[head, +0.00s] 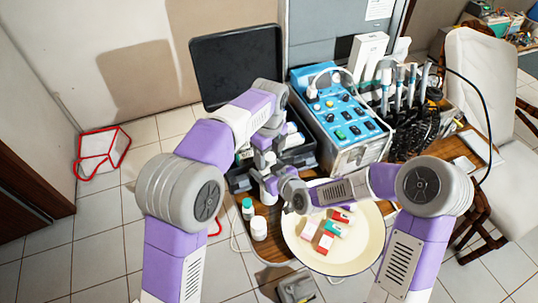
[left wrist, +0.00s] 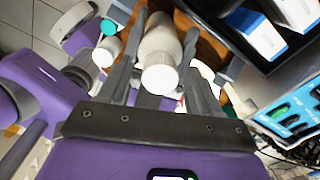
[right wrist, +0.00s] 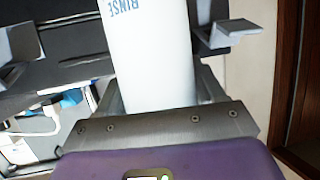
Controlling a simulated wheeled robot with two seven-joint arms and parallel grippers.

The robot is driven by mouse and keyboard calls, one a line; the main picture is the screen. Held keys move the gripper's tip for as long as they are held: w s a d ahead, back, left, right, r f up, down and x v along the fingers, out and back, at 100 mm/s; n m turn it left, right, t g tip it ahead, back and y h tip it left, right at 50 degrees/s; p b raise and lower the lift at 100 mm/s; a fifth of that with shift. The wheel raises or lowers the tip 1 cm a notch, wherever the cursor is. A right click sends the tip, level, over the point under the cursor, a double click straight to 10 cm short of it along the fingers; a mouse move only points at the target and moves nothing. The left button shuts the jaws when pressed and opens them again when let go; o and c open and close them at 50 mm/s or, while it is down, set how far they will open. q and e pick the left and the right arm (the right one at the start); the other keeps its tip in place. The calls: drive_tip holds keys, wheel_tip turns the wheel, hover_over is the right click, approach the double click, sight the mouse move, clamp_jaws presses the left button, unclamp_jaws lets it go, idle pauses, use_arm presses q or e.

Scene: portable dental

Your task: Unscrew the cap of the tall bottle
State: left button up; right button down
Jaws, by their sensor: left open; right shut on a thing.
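The tall white bottle is mostly hidden behind my grippers in the head view. In the right wrist view the bottle (right wrist: 150,45), with blue "RINSE" lettering, stands between the fingers of my right gripper (right wrist: 158,88), which is shut on its body. In the left wrist view its white ribbed cap (left wrist: 160,73) lies between the spread fingers of my left gripper (left wrist: 158,55). The left fingers are open, one on each side of the cap, with gaps visible. In the head view my left gripper (head: 266,158) is above my right gripper (head: 283,186).
A teal-capped bottle (head: 247,208) and a white jar (head: 259,228) stand left of a cream plate (head: 352,262) holding several small boxes. Behind are an open black case (head: 237,65) and a blue-topped dental unit (head: 340,107). The floor at left is mostly clear.

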use_arm(q)
wheel_tip(320, 180, up, 4)
drive_tip(key=shift+r, duration=0.1)
use_arm(e)
drive_tip(key=shift+c, duration=0.2)
unclamp_jaws()
